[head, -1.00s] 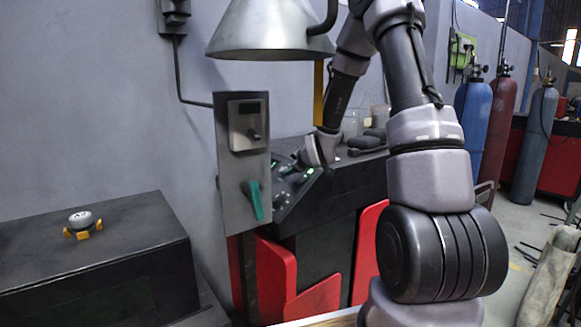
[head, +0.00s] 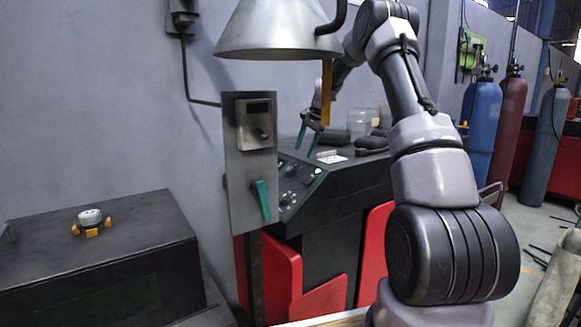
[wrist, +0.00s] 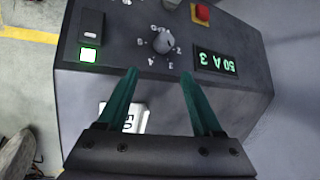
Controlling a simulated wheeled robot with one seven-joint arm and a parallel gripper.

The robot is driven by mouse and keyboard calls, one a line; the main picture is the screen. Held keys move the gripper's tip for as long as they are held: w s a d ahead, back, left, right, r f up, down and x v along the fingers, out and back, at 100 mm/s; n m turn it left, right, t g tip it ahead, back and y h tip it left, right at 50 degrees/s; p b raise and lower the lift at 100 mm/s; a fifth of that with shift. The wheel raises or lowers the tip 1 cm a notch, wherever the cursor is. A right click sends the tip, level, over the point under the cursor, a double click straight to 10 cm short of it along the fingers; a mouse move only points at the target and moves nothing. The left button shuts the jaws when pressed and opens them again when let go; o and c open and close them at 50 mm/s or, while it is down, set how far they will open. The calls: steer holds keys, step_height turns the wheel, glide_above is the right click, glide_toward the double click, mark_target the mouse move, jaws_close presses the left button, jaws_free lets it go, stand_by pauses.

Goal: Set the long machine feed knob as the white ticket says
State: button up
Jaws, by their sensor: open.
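The machine's sloped control panel shows in the wrist view, upside down. A grey round knob (wrist: 163,43) with numbers around it sits mid-panel. Beside it a dark display (wrist: 215,63) glows green and seems to read 50 A 3. A white ticket (wrist: 137,117) lies on the machine top; "50" shows on it, the rest hidden behind my gripper. The ticket also shows in the head view (head: 333,158). My gripper (wrist: 160,74), with teal fingers, is open and empty above the machine, apart from the knob. In the head view it (head: 308,141) hangs behind the panel.
A red button (wrist: 201,14) and a green-lit switch (wrist: 88,54) flank the knob. A lamp shade (head: 278,35) hangs above.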

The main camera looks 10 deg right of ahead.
mark_target(291, 167)
steer(key=shift+w+r+m+g+y, duration=0.3)
steer(key=shift+r+m+g, duration=0.15)
steer(key=shift+m, duration=0.65)
steer(key=a+f+m, duration=0.1)
steer(key=f, duration=0.1)
steer(key=a+f+m, duration=0.1)
steer(key=a+f, duration=0.1)
steer(key=f, duration=0.1)
steer(key=a+f+g, duration=0.1)
steer(key=f, duration=0.2)
steer(key=shift+w+a+m+y, duration=0.35)
steer(key=shift+m+y, duration=0.05)
jaws_close()
